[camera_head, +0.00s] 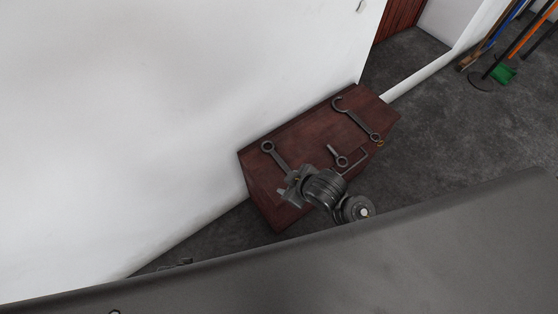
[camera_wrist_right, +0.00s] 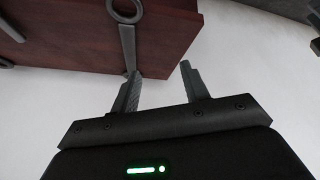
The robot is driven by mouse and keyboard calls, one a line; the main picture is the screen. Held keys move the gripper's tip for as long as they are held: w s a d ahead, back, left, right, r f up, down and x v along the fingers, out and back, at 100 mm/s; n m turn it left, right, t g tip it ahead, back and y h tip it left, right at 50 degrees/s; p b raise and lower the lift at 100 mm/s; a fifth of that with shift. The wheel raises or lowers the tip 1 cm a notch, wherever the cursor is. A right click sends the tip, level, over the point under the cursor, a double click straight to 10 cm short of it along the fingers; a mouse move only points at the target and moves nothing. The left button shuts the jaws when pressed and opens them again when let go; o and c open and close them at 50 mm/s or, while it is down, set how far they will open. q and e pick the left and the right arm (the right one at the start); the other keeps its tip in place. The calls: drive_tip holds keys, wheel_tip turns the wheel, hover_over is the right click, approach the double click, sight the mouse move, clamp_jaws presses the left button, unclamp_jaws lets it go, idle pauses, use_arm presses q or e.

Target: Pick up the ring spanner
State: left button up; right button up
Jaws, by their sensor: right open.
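The ring spanner (camera_head: 277,156) is a grey metal spanner with a closed ring at one end. It lies at the left end of the dark red-brown wooden chest top (camera_head: 310,139). In the right wrist view the ring spanner (camera_wrist_right: 128,40) points its shank down toward the left fingertip. My right gripper (camera_head: 287,187) is at the shank's near end, over the chest's front edge. In the right wrist view my right gripper (camera_wrist_right: 158,70) is open, with nothing between its fingers. I cannot tell whether a finger touches the shank. I make out no left gripper.
A long spanner with a hooked end (camera_head: 354,117) lies at the chest's far right. A white wall (camera_head: 150,110) runs behind the chest. Long-handled tools (camera_head: 508,50) stand at the top right, beyond open dark floor.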

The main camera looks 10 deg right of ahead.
drive_tip(key=w+a+r+n+g+y, duration=0.1)
drive_tip(key=w+a+r+n+y, duration=0.25)
drive_tip(key=a+n, duration=0.5)
drive_tip(key=w+a+r+n+y, duration=0.2)
drive_tip(key=a+r+n, duration=0.2)
drive_tip(key=a+n, duration=0.45)
drive_tip(key=n+g+h+b, duration=0.2)
drive_tip(key=n+g+h, duration=0.3)
drive_tip(key=n+h, duration=0.65)
hover_over(279, 159)
wheel_tip(279, 159, down, 7)
drive_tip(key=n+y, duration=0.2)
drive_tip(key=n, duration=0.1)
drive_tip(key=shift+r+y, duration=0.2)
drive_tip(key=shift+y, duration=0.2)
drive_tip(key=shift+a+f, duration=0.1)
drive_tip(key=shift+f, duration=0.35)
drive_tip(key=shift+f+b, duration=0.45)
drive_tip(key=shift+f, duration=2.15)
use_arm(q)
wheel_tip(279, 159, up, 6)
drive_tip(key=w, duration=0.2)
drive_tip(key=shift+d+r, duration=0.15)
drive_tip(key=shift+d, duration=0.1)
use_arm(e)
drive_tip(key=shift+c, duration=0.4)
clamp_jaws()
